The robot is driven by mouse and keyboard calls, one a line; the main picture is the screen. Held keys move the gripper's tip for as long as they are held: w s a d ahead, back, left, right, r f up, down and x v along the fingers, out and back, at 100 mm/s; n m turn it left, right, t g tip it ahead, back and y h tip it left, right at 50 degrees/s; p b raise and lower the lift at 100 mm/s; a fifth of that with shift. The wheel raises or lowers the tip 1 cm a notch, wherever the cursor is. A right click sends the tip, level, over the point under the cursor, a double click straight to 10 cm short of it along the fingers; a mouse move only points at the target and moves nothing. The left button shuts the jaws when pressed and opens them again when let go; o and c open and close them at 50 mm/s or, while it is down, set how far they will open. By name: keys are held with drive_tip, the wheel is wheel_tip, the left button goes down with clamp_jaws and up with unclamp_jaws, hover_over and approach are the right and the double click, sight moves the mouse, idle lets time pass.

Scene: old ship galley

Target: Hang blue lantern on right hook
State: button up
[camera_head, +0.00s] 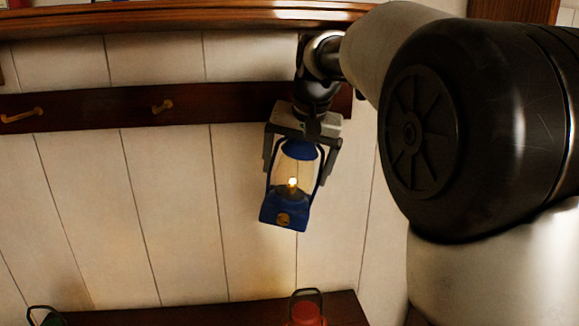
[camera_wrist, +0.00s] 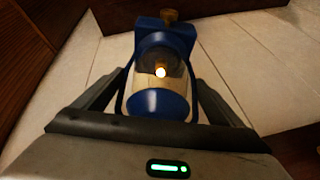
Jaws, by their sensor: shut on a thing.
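The blue lantern (camera_head: 284,214) is lit and hangs in the air in front of the white plank wall, slightly tilted. My gripper (camera_head: 302,160) is above it and shut on it, with a finger on each side of its upper part. The wrist view shows the blue lantern (camera_wrist: 164,35) between the fingers of my gripper (camera_wrist: 160,105). The dark wooden rail (camera_head: 85,107) on the wall bears a brass hook (camera_head: 162,106) near its middle and another brass hook (camera_head: 22,115) at the left. My gripper and arm cover the rail's right part, so any hook there is hidden.
A red lantern (camera_head: 306,313) stands on the dark wooden surface (camera_head: 200,316) below, and a dark green lantern (camera_head: 50,317) shows at the lower left. A wooden shelf (camera_head: 180,18) runs above the rail. The wall between is clear.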

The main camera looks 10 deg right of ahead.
drive_tip(key=shift+w+p, duration=1)
drive_tip(key=shift+w, duration=1)
drive_tip(key=shift+w+f, duration=0.15)
drive_tip(key=shift+f, duration=0.05)
drive_tip(key=shift+w+f, duration=0.1)
drive_tip(key=shift+f, duration=0.15)
